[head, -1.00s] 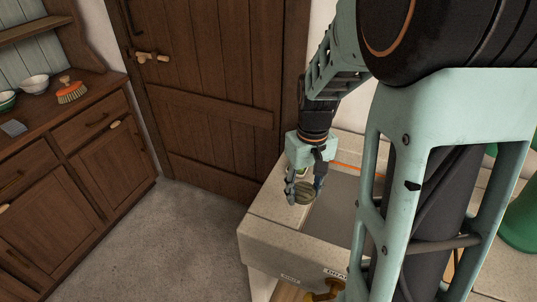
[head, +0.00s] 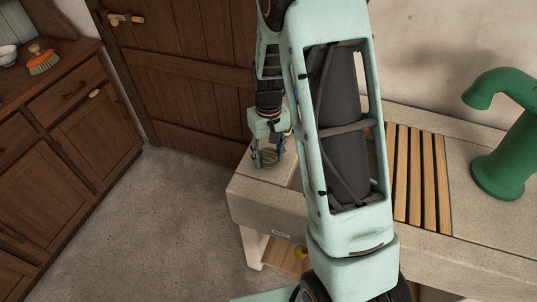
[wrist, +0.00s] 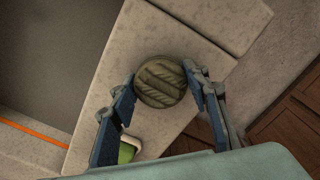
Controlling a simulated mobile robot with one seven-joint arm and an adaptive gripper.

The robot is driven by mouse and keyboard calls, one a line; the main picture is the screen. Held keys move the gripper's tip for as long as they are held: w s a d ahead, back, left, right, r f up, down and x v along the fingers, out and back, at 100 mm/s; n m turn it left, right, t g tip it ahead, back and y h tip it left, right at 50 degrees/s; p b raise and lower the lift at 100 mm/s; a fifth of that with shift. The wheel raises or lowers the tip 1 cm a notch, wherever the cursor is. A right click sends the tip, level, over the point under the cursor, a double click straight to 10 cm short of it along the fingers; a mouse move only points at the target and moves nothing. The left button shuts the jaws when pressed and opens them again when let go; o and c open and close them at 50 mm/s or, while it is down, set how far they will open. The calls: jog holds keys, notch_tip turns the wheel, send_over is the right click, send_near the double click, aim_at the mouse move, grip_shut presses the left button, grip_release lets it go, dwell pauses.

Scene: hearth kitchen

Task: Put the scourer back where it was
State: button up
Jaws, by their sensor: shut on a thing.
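The scourer (wrist: 160,81) is a round, olive-grey, ribbed pad. My gripper (wrist: 160,76) is shut on it, with one blue-grey finger at each side in the wrist view. In the head view my gripper (head: 267,157) points down over the left end of the pale stone sink surround, and the scourer (head: 269,156) shows between its fingers. I cannot tell whether the scourer touches the stone.
A green and white item (wrist: 127,151) sits on the stone close by my gripper. The dark sink basin (wrist: 70,50) lies to one side. A slatted wooden drainer (head: 420,180) and green tap (head: 505,150) are at right. An orange brush (head: 43,62) lies on the dresser.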

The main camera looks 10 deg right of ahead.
aim_at(268, 154)
jog(key=shift+f, duration=0.2)
jog(key=o, duration=1.2)
jog(key=shift+r, duration=0.1)
notch_tip(268, 154, up, 12)
jog(key=shift+r, duration=0.2)
